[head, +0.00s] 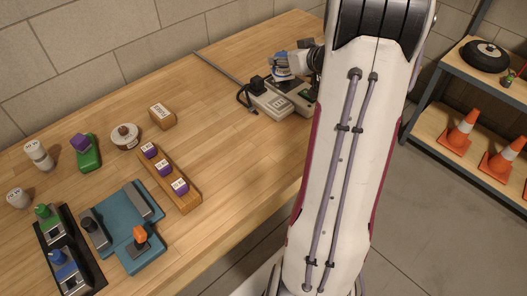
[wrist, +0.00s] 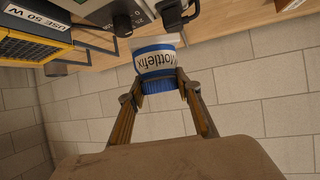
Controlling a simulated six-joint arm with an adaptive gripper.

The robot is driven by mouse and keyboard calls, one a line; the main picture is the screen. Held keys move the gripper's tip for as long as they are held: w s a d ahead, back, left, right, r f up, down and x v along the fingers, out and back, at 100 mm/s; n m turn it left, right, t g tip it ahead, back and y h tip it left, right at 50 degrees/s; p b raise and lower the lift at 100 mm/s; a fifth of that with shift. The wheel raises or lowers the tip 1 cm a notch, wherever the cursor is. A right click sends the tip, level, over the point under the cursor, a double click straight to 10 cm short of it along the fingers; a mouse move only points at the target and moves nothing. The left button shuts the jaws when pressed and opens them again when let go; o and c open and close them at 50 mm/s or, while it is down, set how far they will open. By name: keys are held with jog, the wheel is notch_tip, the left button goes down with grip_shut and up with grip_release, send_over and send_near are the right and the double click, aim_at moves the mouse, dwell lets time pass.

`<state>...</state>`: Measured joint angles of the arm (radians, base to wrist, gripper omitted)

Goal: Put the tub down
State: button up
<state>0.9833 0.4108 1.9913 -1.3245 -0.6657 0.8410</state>
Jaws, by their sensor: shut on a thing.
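The tub (wrist: 156,62) is white with a blue band, a printed name and a ribbed blue lid. In the wrist view my gripper (wrist: 160,84) is shut on it, with a finger on each side near the blue lid. In the head view the tub (head: 281,67) shows small, at the end of my gripper (head: 294,62), over or just behind the grey devices at the far part of the bench. I cannot tell whether its base touches anything.
Grey devices (head: 268,100) with a black plug and cord sit below the tub. Bare bench top (head: 215,115) lies between. Cones (head: 461,131) stand on a shelf at right.

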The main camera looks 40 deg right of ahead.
aim_at(282, 76)
jog(key=shift+n+y, duration=0.4)
jog(key=s+a, duration=0.1)
jog(key=s, duration=0.1)
jog(key=s+a+f, duration=0.1)
jog(key=s, duration=0.1)
jog(key=s+a, duration=0.1)
jog(key=s, duration=0.1)
jog(key=shift+s+f, duration=0.25)
jog(key=shift+s, duration=0.1)
jog(key=s+a+n+y, duration=0.2)
jog(key=a, duration=0.5)
jog(key=s+a+f+n+y, duration=0.1)
jog(key=a+n+y, duration=0.1)
jog(key=a, duration=0.5)
jog(key=shift+s+a+f+y, duration=0.15)
jog(key=shift+s+a+y, duration=0.2)
jog(key=shift+s+y, duration=0.05)
jog(key=shift+f, duration=0.1)
jog(key=shift+f, duration=2.85)
jog(key=shift+f, duration=0.1)
jog(key=shift+f, duration=1.95)
jog(key=shift+f, duration=0.1)
